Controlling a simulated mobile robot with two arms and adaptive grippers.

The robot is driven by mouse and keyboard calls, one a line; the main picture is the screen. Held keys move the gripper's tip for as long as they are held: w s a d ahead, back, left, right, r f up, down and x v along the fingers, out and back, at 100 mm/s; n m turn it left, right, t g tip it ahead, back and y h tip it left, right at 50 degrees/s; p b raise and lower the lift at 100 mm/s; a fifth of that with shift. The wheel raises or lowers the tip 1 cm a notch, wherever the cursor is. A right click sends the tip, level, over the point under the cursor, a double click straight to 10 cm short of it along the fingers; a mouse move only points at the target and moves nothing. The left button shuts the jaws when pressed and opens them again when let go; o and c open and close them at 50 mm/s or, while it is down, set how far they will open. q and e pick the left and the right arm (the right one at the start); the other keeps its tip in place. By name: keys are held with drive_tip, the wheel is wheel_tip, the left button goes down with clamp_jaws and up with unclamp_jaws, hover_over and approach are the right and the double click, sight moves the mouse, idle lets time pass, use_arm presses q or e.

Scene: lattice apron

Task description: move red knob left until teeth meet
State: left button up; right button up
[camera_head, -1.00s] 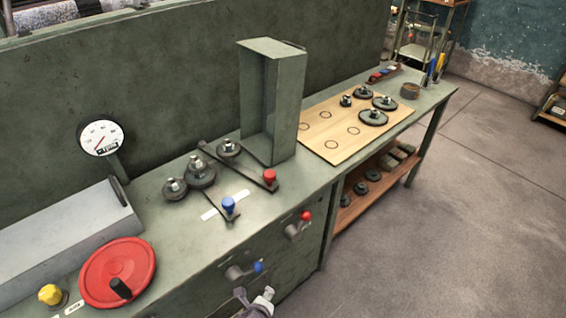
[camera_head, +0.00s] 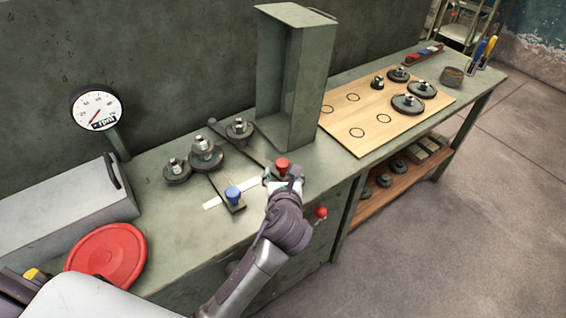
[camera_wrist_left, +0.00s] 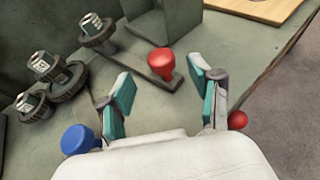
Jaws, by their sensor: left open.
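The red knob (camera_head: 282,165) stands at the near end of a dark lever arm (camera_head: 236,143) on the green bench top. It also shows in the left wrist view (camera_wrist_left: 162,63), ahead of and between my fingertips. My left gripper (camera_head: 276,179) is open, close to the knob on its near side. The gap between its fingers (camera_wrist_left: 160,85) is empty. A gear (camera_head: 239,129) sits on the lever's far part, apart from two gears (camera_head: 206,156) (camera_head: 176,171) to its left that stand close together. Whether those two touch I cannot tell. My right gripper is not in view.
A blue knob (camera_head: 233,195) on a second lever stands left of my gripper. Another red knob (camera_head: 320,212) is on the bench front. An open green box (camera_head: 291,80) stands behind the levers. A red wheel (camera_head: 107,254) lies left.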

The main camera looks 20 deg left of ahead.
sight(283, 165)
use_arm(q)
drive_tip(key=x, duration=0.7)
clamp_jaws()
